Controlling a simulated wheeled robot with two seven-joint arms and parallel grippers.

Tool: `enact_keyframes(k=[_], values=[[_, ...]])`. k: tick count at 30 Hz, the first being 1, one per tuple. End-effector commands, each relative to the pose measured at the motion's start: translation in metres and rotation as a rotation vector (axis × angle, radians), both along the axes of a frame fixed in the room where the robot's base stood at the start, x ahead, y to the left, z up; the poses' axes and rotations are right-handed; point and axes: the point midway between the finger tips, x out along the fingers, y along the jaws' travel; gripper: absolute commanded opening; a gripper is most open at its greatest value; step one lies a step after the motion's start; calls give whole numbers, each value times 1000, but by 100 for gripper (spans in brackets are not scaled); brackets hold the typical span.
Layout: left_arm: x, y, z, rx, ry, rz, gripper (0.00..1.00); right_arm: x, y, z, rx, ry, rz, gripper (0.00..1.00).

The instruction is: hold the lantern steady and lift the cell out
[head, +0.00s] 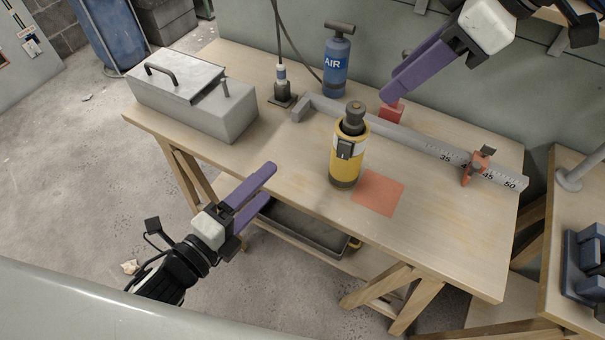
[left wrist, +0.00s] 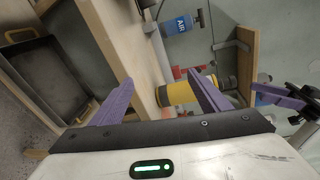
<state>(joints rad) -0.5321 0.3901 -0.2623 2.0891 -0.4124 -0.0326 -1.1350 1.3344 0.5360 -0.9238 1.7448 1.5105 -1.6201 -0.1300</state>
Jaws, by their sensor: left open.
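The yellow lantern (head: 346,165) stands upright on the workbench, with a silver band and latch and a dark grey knobbed top (head: 354,115). I cannot tell whether that top is the cell. The lantern also shows sideways in the left wrist view (left wrist: 178,94), partly hidden by a finger. My left gripper (head: 268,183) is open and empty, left of the lantern near the bench's front edge, apart from it. My right gripper (head: 387,97) is above and right of the lantern, its fingers overlapping in view. A red block (head: 391,113) shows at its fingertips; contact is unclear.
A flat orange-red square (head: 378,193) lies right of the lantern. Behind it runs a grey ruled bar (head: 410,139) with an orange clamp (head: 477,166). A blue AIR cylinder (head: 337,66) stands behind; a metal box (head: 195,98) is left. The front right bench is clear.

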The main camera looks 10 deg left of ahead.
Motion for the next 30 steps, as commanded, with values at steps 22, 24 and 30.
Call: enact_keyframes(k=[22,24,30], values=[[36,-87,27,1112,-896,-437,69,0,0,0,0,0,0,31],[44,-95,28,1112,-897,-436,69,0,0,0,0,0,0,31],[69,-121,28,1111,-894,-434,69,0,0,0,0,0,0,31]])
